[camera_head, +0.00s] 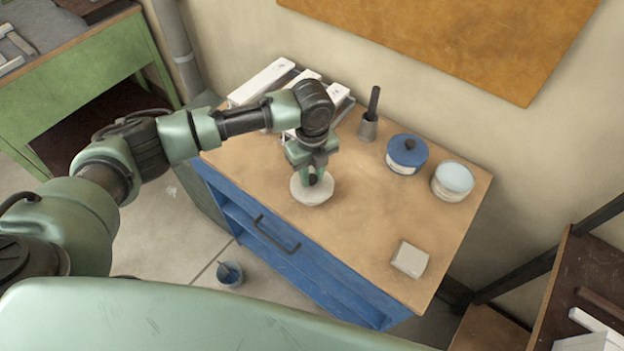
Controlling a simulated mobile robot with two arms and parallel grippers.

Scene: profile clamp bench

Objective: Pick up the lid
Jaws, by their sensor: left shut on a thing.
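The lid, a pale round disc (301,194), is near the left front edge of the wooden bench top. My left gripper (312,178) points down over it and is shut on it, at its middle. The fingertips are small and partly hidden by the wrist. I cannot tell whether the lid touches the bench top or is slightly above it. My right gripper is not in view.
The bench (350,218) also holds a blue-lidded jar (407,152), a white tub (453,181), a grey cup with a dark handle (368,124), white profiles (262,82) and a pale block (410,259). The bench's centre is clear. A small bucket (230,275) stands on the floor.

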